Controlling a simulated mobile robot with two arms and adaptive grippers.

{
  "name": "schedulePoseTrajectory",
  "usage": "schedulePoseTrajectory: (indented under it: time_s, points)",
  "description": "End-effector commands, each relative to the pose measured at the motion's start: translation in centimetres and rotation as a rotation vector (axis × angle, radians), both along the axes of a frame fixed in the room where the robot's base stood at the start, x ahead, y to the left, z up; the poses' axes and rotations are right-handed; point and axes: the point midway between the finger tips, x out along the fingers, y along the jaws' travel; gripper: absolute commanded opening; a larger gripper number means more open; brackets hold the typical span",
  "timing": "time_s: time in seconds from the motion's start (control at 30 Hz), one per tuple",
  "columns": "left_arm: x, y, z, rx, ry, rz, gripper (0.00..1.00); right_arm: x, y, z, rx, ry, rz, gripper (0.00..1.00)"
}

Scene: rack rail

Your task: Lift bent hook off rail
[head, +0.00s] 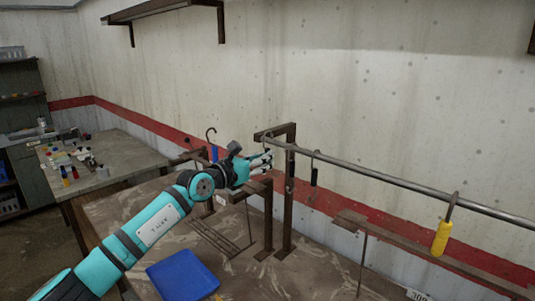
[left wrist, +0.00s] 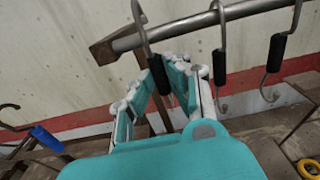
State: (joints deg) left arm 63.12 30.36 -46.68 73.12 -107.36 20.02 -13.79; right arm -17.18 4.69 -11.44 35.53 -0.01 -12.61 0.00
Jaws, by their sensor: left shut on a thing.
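The metal rail (head: 400,182) runs from a brown post bracket toward the right; its end also shows in the left wrist view (left wrist: 180,31). My left gripper (head: 268,160) is at the bracket end, just below the rail. In the left wrist view its fingers (left wrist: 170,62) are closed around the black grip of a hook (left wrist: 159,78), whose metal top reaches up to the rail end. Two other black-gripped hooks, a middle one (left wrist: 219,66) and a right one (left wrist: 275,52), hang beside it. I cannot tell which hook is bent. My right gripper is not in view.
A yellow-gripped hook (head: 441,238) hangs farther right on the rail. A blue-gripped hook (head: 214,153) stands left of my gripper. A blue tray (head: 183,276) lies on the table below. A side table (head: 115,159) with small items is at the left.

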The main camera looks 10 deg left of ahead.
Motion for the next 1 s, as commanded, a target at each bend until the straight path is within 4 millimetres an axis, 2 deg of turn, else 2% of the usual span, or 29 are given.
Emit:
schedulePoseTrajectory:
  time_s: [0.1, 0.5, 0.8, 1.0]
  points:
    - [-0.9, 0.6, 0.3, 0.002, 0.000, -0.001, 0.00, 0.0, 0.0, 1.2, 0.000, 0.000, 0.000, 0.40]
    - [-3.6, 2.3, 0.2, 0.002, 0.001, -0.001, 0.00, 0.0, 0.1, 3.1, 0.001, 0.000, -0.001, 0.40]
    - [-5.5, 3.7, 0.1, 0.002, 0.001, 0.000, 0.00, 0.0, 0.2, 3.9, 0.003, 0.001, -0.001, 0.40]
    - [-6.0, 3.9, 0.1, 0.001, -0.001, 0.000, 0.00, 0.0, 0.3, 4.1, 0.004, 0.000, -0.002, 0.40]
